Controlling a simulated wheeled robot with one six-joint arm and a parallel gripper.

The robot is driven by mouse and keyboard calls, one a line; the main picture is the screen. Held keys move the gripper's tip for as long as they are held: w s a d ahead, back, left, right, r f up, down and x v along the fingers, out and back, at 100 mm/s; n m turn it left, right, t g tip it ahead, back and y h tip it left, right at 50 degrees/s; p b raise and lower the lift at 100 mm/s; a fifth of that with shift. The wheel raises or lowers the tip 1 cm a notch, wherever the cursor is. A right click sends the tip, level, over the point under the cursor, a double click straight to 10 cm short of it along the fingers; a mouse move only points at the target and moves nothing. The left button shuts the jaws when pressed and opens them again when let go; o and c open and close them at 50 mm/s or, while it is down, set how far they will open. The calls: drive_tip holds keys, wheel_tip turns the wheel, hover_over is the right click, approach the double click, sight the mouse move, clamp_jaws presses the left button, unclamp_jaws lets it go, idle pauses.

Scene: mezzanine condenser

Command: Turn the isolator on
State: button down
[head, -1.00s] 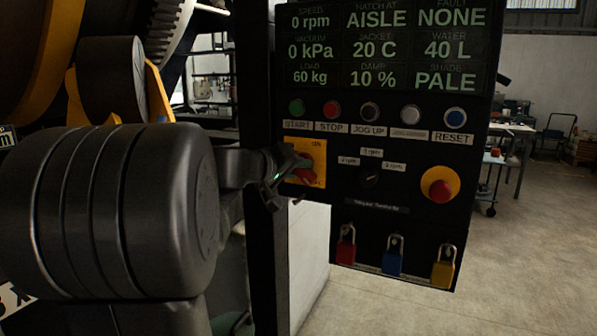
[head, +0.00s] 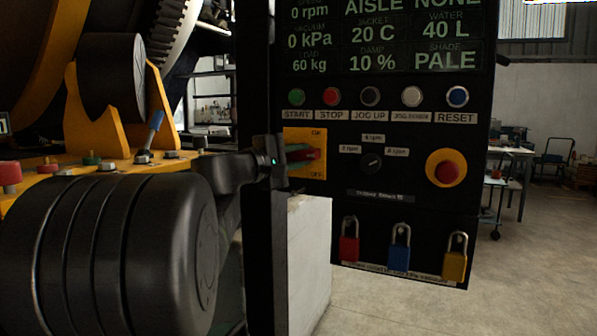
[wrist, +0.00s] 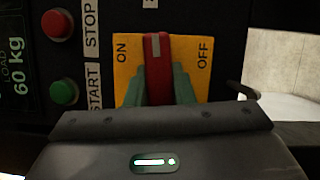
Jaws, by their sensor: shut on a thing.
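The isolator is a yellow plate (head: 318,137) marked ON at the top and OFF at the bottom, with a red handle (head: 314,155). In the head view the handle lies about level, between the two marks. In the wrist view the plate (wrist: 128,85) is turned sideways, with ON at left and OFF at right, and the red handle (wrist: 157,52) points straight up between them. My gripper (head: 300,154) reaches the plate from the left. Its greenish fingers (wrist: 163,80) are shut on the handle, one on each side, hiding its lower part in the wrist view.
Push buttons (head: 370,96) run above the isolator, below a display (head: 385,40). A small black selector (head: 371,162) and a red emergency stop (head: 448,170) sit to the right. Red, blue and yellow padlocks (head: 400,250) hang below.

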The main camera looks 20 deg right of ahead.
drive_tip(key=n+b, duration=0.2)
drive_tip(key=n+t+h+b, duration=0.1)
drive_tip(key=n, duration=0.1)
drive_tip(key=shift+f+n+b, duration=0.2)
drive_tip(key=shift+n+b, duration=0.15)
drive_tip(key=shift+n, duration=0.05)
drive_tip(key=shift+r+n+t+h+b, duration=0.15)
drive_tip(key=shift+n+t+b, duration=0.4)
drive_tip(key=shift+n, duration=0.35)
drive_tip(key=shift+r+n+t+h+b, duration=0.15)
drive_tip(key=shift+n+t+b, duration=0.2)
drive_tip(key=shift+n+b, duration=0.4)
drive_tip(key=shift+w+n, duration=0.1)
drive_tip(key=shift+n, duration=0.25)
drive_tip(key=c, duration=1.2)
unclamp_jaws()
drive_tip(key=shift+c, duration=0.2)
drive_tip(key=shift+a, duration=0.1)
drive_tip(key=v, duration=1.3)
drive_tip(key=shift+s+a+f, duration=0.2)
drive_tip(key=shift+s+a, duration=0.05)
drive_tip(key=shift+a, duration=0.05)
drive_tip(key=x, duration=1.4)
drive_tip(key=shift+a+r, duration=0.1)
